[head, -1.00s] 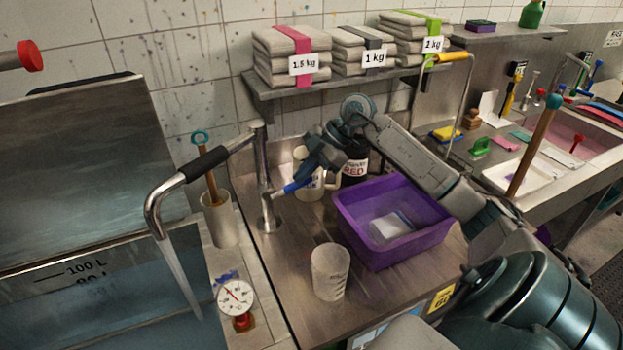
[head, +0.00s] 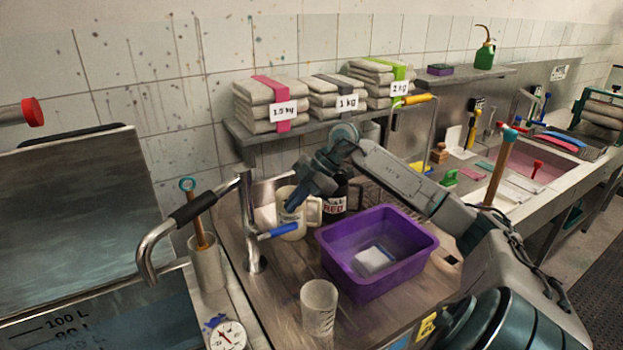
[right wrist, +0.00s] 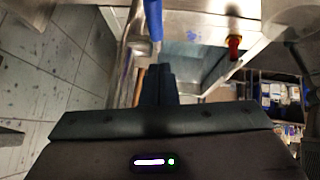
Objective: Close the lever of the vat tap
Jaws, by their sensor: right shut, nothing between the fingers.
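The vat tap (head: 247,215) is a chrome post on the counter, with a black-sleeved spout (head: 190,208) reaching left over the vat (head: 110,318). Its blue lever (head: 278,231) sticks out to the right from the post, near level. The lever also shows in the right wrist view (right wrist: 154,20), beyond the fingertips. My left gripper is out of view.
A white mug (head: 290,218) and a dark bottle labelled RED (head: 335,205) stand behind the lever. A shelf (head: 245,138) with cloth stacks hangs above. A dial thermometer (head: 228,336) is at the vat's edge.

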